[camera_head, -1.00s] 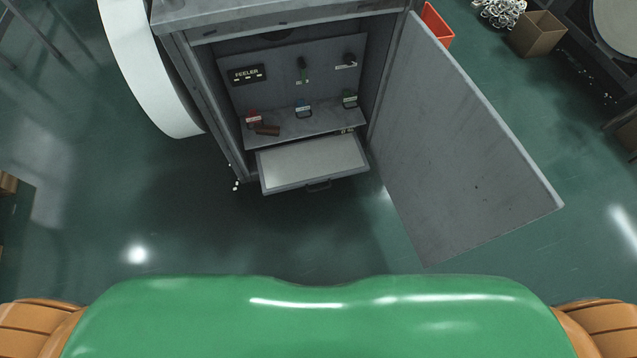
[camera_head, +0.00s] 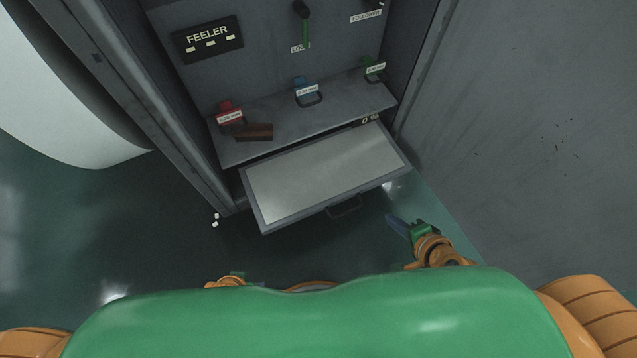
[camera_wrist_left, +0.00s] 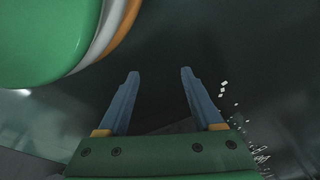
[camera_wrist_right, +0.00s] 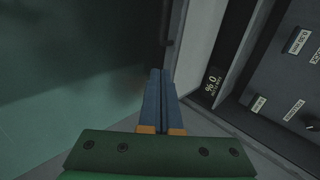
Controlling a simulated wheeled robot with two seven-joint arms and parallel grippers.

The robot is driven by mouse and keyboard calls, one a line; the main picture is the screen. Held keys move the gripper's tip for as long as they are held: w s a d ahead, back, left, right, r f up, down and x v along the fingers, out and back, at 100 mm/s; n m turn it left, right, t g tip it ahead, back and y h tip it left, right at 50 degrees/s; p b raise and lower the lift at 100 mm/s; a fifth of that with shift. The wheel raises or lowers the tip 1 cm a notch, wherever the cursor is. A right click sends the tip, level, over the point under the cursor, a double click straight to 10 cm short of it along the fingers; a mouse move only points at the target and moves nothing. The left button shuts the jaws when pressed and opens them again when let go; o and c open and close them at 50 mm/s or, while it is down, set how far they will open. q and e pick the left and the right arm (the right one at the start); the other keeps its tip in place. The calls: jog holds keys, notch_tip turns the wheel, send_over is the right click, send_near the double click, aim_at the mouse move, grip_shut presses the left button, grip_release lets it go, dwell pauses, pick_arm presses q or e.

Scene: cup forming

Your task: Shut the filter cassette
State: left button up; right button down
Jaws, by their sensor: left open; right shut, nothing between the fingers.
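The filter cassette (camera_head: 325,178) is a grey-framed drawer with a pale flat panel, standing out of the cabinet under its shelf. Its dark handle (camera_head: 344,206) is on the front edge. My right gripper (camera_head: 392,222) is shut and empty, right of the handle and apart from it in the head view. In the right wrist view its blue fingers (camera_wrist_right: 160,72) lie together, with the cassette's pale panel (camera_wrist_right: 197,45) just beyond. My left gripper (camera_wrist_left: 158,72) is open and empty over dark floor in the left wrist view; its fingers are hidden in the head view.
Above the cassette a shelf (camera_head: 300,130) holds red, blue and green tagged tools and a brown block (camera_head: 254,132). A FEELER panel (camera_head: 207,38) is on the back wall. The open cabinet door (camera_head: 530,130) stands at right. Floor in front is clear.

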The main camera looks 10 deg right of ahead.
aim_at(359, 186)
jog(key=b+x, duration=0.2)
jog(key=x, duration=0.1)
jog(key=b+x, duration=0.1)
jog(key=x, duration=0.3)
jog(key=w+r+b+x, duration=0.1)
jog(key=b+x, duration=0.1)
jog(key=x, duration=0.2)
jog(key=shift+w+a+b, duration=0.1)
jog(key=shift+a+b, duration=0.2)
jog(key=shift+b, duration=0.05)
jog(key=shift+w+a+r, duration=0.1)
jog(key=shift+w+a, duration=0.1)
jog(key=shift+w, duration=0.35)
jog(key=shift+w+a+r, duration=0.1)
jog(key=shift+w+a, duration=0.05)
jog(key=shift+w, duration=0.45)
pick_arm(q)
jog(key=w+d+r+t, duration=0.1)
jog(key=w+r, duration=0.2)
jog(key=r, duration=0.4)
jog(key=w+r+t, duration=0.2)
jog(key=w+r, duration=0.2)
jog(key=r, duration=0.3)
jog(key=shift+w+d+h+b, duration=0.25)
jog(key=shift+d+h+b, duration=0.05)
jog(key=shift+d, duration=0.05)
pick_arm(e)
jog(key=shift+w+a, duration=0.1)
jog(key=shift+w, duration=0.1)
